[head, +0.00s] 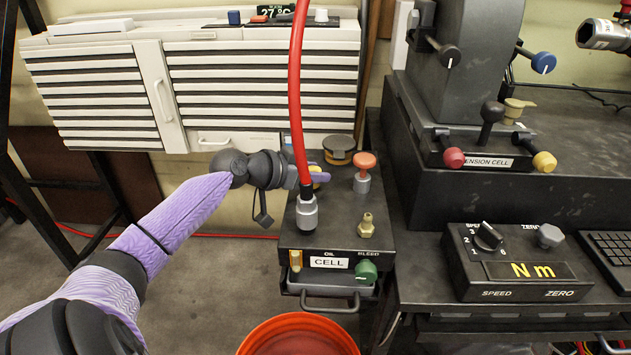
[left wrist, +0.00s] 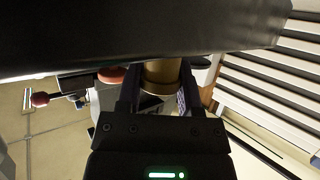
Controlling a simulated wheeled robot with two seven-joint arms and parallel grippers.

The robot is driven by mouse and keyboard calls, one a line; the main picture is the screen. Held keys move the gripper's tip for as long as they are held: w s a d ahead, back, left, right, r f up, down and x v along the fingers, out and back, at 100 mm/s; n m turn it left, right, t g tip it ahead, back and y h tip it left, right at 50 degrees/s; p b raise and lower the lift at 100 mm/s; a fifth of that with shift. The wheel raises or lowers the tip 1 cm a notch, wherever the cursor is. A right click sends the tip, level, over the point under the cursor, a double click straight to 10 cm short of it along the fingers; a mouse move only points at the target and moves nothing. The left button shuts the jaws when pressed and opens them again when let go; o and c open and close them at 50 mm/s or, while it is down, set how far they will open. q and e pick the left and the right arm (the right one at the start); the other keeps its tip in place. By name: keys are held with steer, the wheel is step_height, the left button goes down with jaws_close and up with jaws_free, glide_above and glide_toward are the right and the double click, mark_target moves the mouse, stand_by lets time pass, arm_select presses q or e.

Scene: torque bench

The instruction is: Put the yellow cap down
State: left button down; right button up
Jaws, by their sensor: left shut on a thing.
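The yellow cap (head: 319,175) shows only in part in the head view, at the tip of my left gripper (head: 312,174), above the back left of the black CELL unit (head: 338,235). In the left wrist view my left gripper (left wrist: 160,95) is shut on the cap (left wrist: 162,76), which looks gold-brown between the two fingers. A dark shape covers the upper part of that view. The red hose and my own fingers hide part of the cap in the head view. I cannot tell whether its underside touches the unit. My right gripper is not in view.
A red hose (head: 297,90) rises from a grey coupling (head: 307,213). A red knob (head: 364,162), a brass fitting (head: 367,226) and a dark round cap with a yellow band (head: 339,146) stand close by. An orange bucket (head: 270,335) is below; a bench (head: 420,220) is at right.

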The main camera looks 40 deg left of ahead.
arm_select(q)
steer(key=shift+f, duration=0.3)
steer(key=shift+c, duration=1.3)
jaws_free()
steer(key=shift+r, duration=0.1)
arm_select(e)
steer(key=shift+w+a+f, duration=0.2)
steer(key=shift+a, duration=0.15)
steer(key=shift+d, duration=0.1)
